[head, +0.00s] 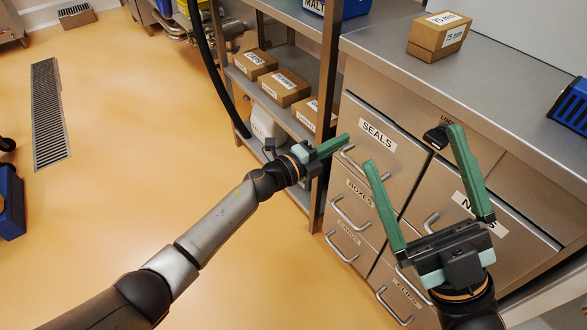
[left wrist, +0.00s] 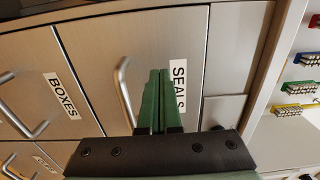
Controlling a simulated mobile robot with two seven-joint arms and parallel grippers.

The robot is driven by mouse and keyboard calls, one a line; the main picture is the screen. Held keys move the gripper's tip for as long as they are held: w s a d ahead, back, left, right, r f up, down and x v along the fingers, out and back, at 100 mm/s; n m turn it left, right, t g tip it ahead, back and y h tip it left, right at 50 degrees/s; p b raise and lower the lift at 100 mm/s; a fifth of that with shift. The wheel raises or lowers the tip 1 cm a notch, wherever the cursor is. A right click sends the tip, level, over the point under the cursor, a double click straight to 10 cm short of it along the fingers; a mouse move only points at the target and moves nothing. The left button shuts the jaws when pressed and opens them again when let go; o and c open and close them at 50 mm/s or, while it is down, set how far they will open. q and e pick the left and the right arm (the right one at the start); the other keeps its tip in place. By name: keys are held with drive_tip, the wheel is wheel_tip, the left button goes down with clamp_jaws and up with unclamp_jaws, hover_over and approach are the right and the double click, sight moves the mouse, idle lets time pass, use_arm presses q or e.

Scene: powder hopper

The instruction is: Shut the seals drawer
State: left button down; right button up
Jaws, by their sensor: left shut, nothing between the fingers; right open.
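The seals drawer (head: 392,165) is the top left drawer of the steel cabinet, with a white SEALS label and a bar handle. Its front looks flush or nearly flush with the cabinet; I cannot tell whether a small gap is left. It also fills the middle of the left wrist view (left wrist: 185,30). My left gripper (head: 345,139) is shut and empty, its green fingertips close to the drawer front beside the handle (left wrist: 122,90); contact cannot be told. Its fingers also show in the left wrist view (left wrist: 158,75). My right gripper (head: 412,148) is open and empty in front of the cabinet.
The boxes drawer (head: 355,205) is below. Another labelled drawer (head: 460,185), partly hidden by my right gripper, is to the right, under a dark lock (head: 436,136). A carton (head: 439,36) stands on the worktop.

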use_arm(q)
drive_tip(key=s+a+r+n+t+y+p, duration=0.2)
drive_tip(key=s+a+r+n+t+y, duration=0.3)
drive_tip(key=s+a+n, duration=0.65)
drive_tip(key=s+a+r+n+t+y+p, duration=0.3)
drive_tip(key=s+a+r+n, duration=0.4)
drive_tip(key=s+a+n, duration=0.5)
use_arm(e)
drive_tip(key=w+d+f+m+g+h+p, duration=0.1)
drive_tip(key=w+f+m+g+h+p, duration=0.25)
drive_tip(key=f+h, duration=0.3)
drive_tip(key=w+d+f+m+g+h+p, duration=0.1)
drive_tip(key=w+f+m+g+h+p, duration=0.3)
drive_tip(key=f, duration=0.4)
use_arm(q)
drive_tip(key=s+a+f+n+g+y+p, duration=0.3)
drive_tip(key=s+f+g+p, duration=0.4)
drive_tip(key=p, duration=0.7)
drive_tip(key=shift+s+a+f+g+y, duration=0.2)
drive_tip(key=shift+s+f+g+y, duration=0.2)
drive_tip(key=shift+f+g+y, duration=0.6)
use_arm(e)
drive_tip(key=s+d+f+m+g+h, duration=0.2)
drive_tip(key=s+f+g, duration=0.3)
drive_tip(key=s, duration=0.4)
drive_tip(key=shift+s+f+m+g, duration=0.35)
drive_tip(key=shift+f+m, duration=0.25)
drive_tip(key=shift+m, duration=0.15)
